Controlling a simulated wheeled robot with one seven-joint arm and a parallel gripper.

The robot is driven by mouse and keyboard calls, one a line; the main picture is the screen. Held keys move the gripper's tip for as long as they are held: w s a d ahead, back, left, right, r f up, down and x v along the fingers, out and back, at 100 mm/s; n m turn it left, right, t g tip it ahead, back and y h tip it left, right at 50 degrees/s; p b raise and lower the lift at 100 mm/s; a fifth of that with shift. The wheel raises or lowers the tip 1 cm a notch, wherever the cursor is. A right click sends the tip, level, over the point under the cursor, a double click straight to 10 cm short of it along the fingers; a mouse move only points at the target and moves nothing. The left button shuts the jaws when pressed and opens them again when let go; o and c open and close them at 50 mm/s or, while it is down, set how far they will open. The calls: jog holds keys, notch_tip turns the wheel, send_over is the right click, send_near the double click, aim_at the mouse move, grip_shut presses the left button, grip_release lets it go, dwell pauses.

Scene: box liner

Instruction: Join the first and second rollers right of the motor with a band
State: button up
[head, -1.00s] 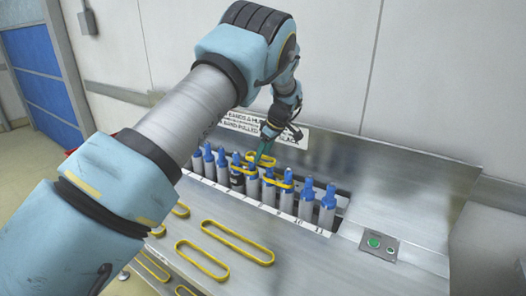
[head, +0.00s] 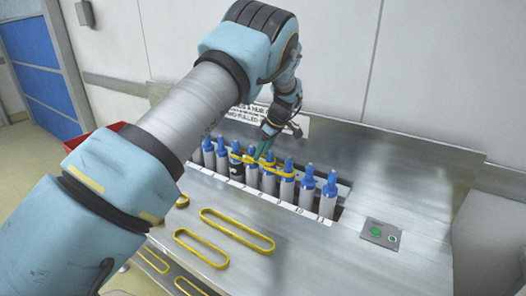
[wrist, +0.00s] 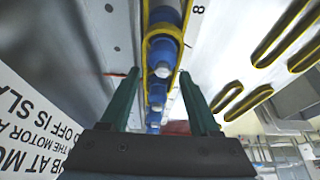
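A row of grey rollers (head: 287,190) with blue tops stands in a slot in the metal bench. The dark motor (head: 237,170) stands among them, left of the middle. Yellow band (head: 268,163) lies around tops near the motor and to its right; exactly which posts it encloses is hard to tell. My gripper (head: 265,151) is just above these tops, its green fingers partly overlapping the band. In the wrist view my gripper (wrist: 161,74) has its fingers wide apart, with a blue roller top (wrist: 163,50) and yellow band (wrist: 146,45) between them, seemingly touching neither finger.
Loose yellow bands (head: 238,231) lie on the bench front, others lower down. A control panel with a green button (head: 376,232) is at the right. A sloped metal back panel (head: 400,165) rises behind the rollers. A red bin (head: 85,138) is at the left.

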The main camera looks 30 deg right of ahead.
jog(key=o, duration=0.4)
jog(key=b+v, duration=0.3)
jog(key=v, duration=0.7)
jog(key=shift+r+b, duration=0.4)
jog(key=w+a+m+g+h, duration=0.1)
jog(key=w+a+m+g, duration=0.15)
jog(key=a, duration=2.25)
jog(key=s+a+f+m, duration=0.1)
jog(key=s+a+m, duration=0.1)
jog(key=s+a, duration=0.7)
jog(key=s+a+f+m+h, duration=0.1)
jog(key=s+a+f+m, duration=0.1)
jog(key=s+a, duration=0.7)
jog(key=a, duration=0.4)
jog(key=shift+f, duration=0.3)
